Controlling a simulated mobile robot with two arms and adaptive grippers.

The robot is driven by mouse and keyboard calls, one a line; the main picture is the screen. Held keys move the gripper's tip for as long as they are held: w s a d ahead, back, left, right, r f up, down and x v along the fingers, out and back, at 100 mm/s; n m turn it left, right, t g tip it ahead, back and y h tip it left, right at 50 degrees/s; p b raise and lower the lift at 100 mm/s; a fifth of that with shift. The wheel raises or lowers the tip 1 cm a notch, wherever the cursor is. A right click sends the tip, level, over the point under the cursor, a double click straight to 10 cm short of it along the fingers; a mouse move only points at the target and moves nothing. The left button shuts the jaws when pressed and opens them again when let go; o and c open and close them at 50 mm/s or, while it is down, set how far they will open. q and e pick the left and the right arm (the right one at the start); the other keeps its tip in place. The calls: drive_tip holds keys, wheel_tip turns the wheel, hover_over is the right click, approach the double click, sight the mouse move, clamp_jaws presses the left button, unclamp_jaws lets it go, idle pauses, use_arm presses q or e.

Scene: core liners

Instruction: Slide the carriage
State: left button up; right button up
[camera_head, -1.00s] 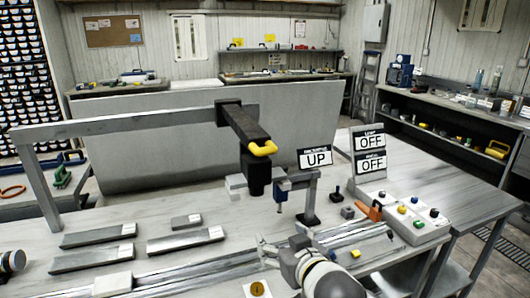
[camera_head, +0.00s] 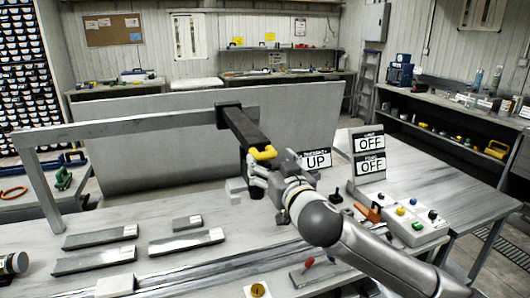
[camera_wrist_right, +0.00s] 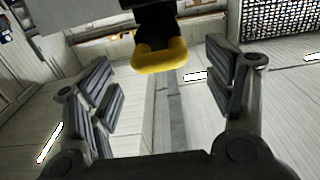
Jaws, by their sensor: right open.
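The carriage appears to be the dark block (camera_head: 241,126) mounted on the grey overhead rail (camera_head: 140,124). A yellow handle (camera_head: 264,153) sits at its lower front end. My right gripper (camera_head: 258,174) is just below the handle in the head view. In the right wrist view, the gripper (camera_wrist_right: 160,75) is open, with its padded fingers apart at left and right. The yellow handle (camera_wrist_right: 160,56) shows between them, near the top, with a visible gap on both sides. My left gripper is not in view.
A sign reading UP (camera_head: 317,160) stands close behind my right gripper. Two OFF signs (camera_head: 369,154) and a button box (camera_head: 414,220) are to the right. Several flat grey bars (camera_head: 100,237) lie on the table at left. A tall grey panel (camera_head: 150,165) stands behind the rail.

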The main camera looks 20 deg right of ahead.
sight(266, 159)
drive_tip(key=shift+w+a+p, duration=0.1)
drive_tip(key=shift+w+p, duration=0.45)
drive_tip(key=shift+w, duration=1.7)
drive_tip(key=c, duration=1.4)
drive_tip(key=shift+f, duration=0.1)
